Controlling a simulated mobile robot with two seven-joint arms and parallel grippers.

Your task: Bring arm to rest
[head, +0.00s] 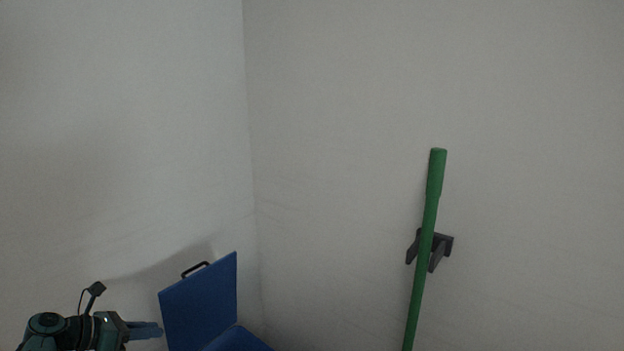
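My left gripper (146,330) is at the lower left of the head view, pointing right, beside a blue panel with a black handle. Its fingers are seen from the side, so I cannot tell whether they are open or shut. Nothing is visibly held in it. Part of my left wrist shows behind it, with a small camera on a stalk above. My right arm and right gripper are not in the head view.
The blue panel (200,303) stands upright right of my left gripper, joined to a lower blue part. A green pole (428,235) leans in a dark wall bracket (442,244) at the right. Pale walls meet in a corner behind.

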